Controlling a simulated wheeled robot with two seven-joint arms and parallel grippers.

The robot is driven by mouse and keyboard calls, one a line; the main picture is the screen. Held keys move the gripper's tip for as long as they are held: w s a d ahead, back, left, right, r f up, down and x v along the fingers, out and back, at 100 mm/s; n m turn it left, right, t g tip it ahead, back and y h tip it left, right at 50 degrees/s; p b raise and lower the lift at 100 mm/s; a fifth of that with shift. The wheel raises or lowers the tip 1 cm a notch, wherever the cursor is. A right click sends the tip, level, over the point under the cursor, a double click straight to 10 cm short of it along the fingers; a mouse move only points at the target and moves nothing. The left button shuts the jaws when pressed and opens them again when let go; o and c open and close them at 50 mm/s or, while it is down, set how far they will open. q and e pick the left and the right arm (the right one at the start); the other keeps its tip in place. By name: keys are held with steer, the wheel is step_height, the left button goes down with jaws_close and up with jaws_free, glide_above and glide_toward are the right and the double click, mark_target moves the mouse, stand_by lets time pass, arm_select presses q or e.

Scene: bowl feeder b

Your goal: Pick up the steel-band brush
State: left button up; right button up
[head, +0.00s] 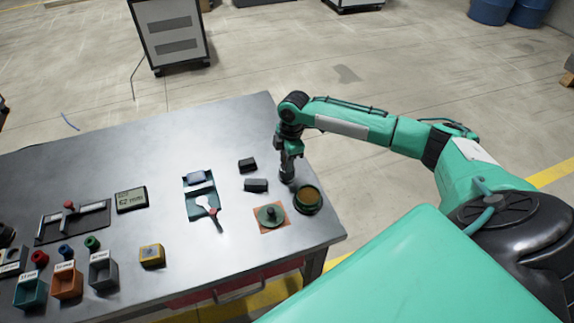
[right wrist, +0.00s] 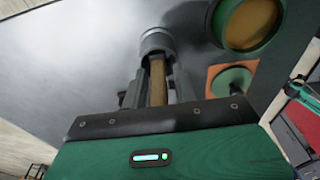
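The steel-band brush (right wrist: 157,82) stands between the two fingers of my right gripper (right wrist: 158,72) in the right wrist view. Its brown handle points toward the palm and its grey metal band (right wrist: 156,40) lies beyond the fingertips. In the head view my right gripper (head: 290,150) points down over the right part of the table, with the brush's grey lower end (head: 287,174) below it. The fingers flank the handle closely; whether they press on it is unclear. My left gripper is not in view.
A round green-rimmed bowl (head: 308,200) stands just right of the brush. A green knobbed disc (head: 269,214) sits on an orange mat nearby. Dark blocks (head: 256,185) lie to the left. Small bins (head: 67,281) and a display (head: 131,199) stand farther left. The table's far middle is clear.

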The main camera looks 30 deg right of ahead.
jaws_close()
steer(key=shift+r, duration=0.1)
step_height(320, 180, up, 20)
steer(key=b, duration=0.3)
